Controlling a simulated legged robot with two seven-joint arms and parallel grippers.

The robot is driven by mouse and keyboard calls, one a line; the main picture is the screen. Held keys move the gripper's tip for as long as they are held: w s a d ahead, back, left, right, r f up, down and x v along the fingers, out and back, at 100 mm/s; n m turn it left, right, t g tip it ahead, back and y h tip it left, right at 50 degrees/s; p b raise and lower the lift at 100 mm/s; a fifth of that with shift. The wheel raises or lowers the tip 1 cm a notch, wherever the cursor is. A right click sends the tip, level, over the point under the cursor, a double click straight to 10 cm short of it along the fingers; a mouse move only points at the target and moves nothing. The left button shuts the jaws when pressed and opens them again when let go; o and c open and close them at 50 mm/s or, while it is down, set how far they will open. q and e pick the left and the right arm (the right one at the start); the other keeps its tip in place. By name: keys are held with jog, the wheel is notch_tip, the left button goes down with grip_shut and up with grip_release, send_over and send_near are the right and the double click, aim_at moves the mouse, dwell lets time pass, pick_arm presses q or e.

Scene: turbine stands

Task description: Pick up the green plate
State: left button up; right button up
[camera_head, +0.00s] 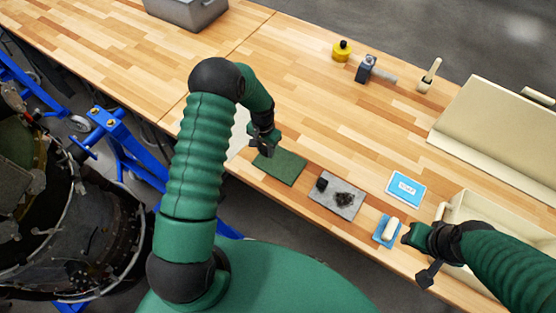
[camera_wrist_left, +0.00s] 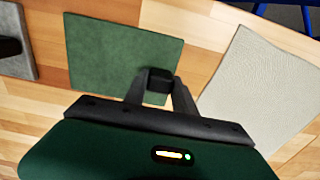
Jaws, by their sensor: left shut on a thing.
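The green plate (camera_head: 280,168) is a thin dark green rectangle near the table's front edge. It also shows in the left wrist view (camera_wrist_left: 110,50). My left gripper (camera_head: 258,148) is over the plate's upper left corner. In the left wrist view its fingers (camera_wrist_left: 158,85) are shut on a small dark block at the plate's edge, which looks like part of the plate. The plate looks flat on or very close to the table; I cannot tell whether it is lifted. My right gripper (camera_head: 417,256) is open and empty beside the blue pad at right.
A grey plate (camera_head: 347,203) with dark pieces lies right of the green one. A whitish sheet (camera_wrist_left: 258,85) lies on its other side. A blue pad (camera_head: 379,231) holds a white piece; a blue-edged card (camera_head: 406,189) lies nearby. A beige bin (camera_head: 500,220) stands at right.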

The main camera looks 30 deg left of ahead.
pick_arm(q)
jog(key=shift+a, duration=0.25)
grip_shut()
jog(key=shift+d, duration=0.1)
dwell(0.6)
